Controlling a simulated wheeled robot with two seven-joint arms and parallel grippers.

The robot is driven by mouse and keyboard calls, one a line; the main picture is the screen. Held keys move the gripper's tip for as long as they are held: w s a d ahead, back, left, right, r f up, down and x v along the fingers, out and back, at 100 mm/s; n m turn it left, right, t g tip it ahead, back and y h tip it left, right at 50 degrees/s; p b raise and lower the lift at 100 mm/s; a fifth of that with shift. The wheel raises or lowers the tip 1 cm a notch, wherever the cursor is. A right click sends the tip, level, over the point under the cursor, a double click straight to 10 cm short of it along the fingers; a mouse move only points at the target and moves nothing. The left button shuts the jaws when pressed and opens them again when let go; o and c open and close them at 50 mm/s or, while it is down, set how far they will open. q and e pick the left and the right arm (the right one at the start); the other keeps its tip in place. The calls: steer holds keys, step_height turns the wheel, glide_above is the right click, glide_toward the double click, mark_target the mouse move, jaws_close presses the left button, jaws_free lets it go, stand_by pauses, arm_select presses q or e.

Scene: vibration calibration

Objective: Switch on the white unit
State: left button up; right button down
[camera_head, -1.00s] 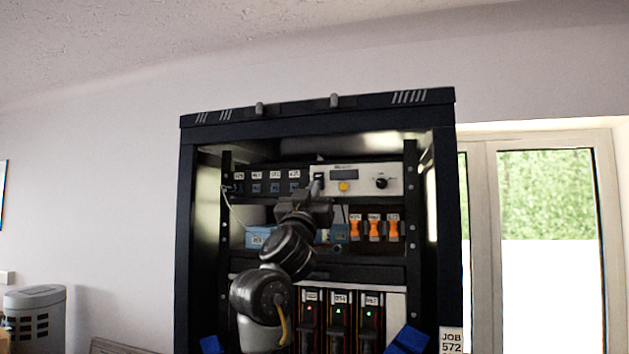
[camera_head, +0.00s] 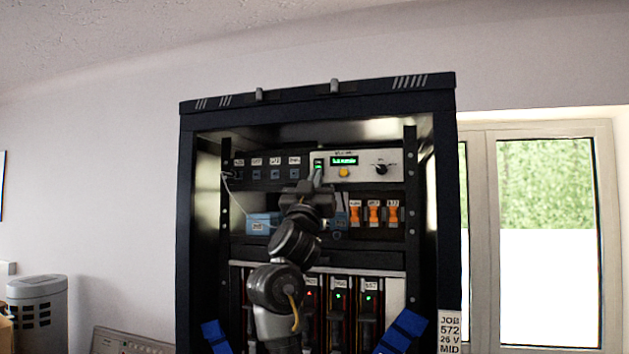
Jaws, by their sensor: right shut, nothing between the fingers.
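The white unit (camera_head: 365,158) sits in the upper right of the dark rack. Its small display shows lit green text (camera_head: 344,160). A yellow button (camera_head: 344,172) and a black knob (camera_head: 381,168) are on its face. A switch with a green glow (camera_head: 319,163) is at its left end. My right gripper (camera_head: 317,178) is shut and empty, its tips just below or at that switch; I cannot tell whether they touch. My right arm hides part of the shelf below. My left gripper is not in view.
The rack frame (camera_head: 186,230) surrounds the units. Orange switches (camera_head: 373,213) and a blue box (camera_head: 262,223) are on the shelf below. Modules with indicator lights (camera_head: 339,300) stand lower down. Blue straps (camera_head: 404,328) hang near the bottom. A window (camera_head: 545,240) is at right.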

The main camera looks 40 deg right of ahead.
steer(key=b+v, duration=0.6)
steer(key=v, duration=0.7)
steer(key=shift+s+a+r, duration=0.2)
steer(key=shift+a+r, duration=0.1)
steer(key=shift+a, duration=0.1)
steer(key=shift+w+d, duration=0.1)
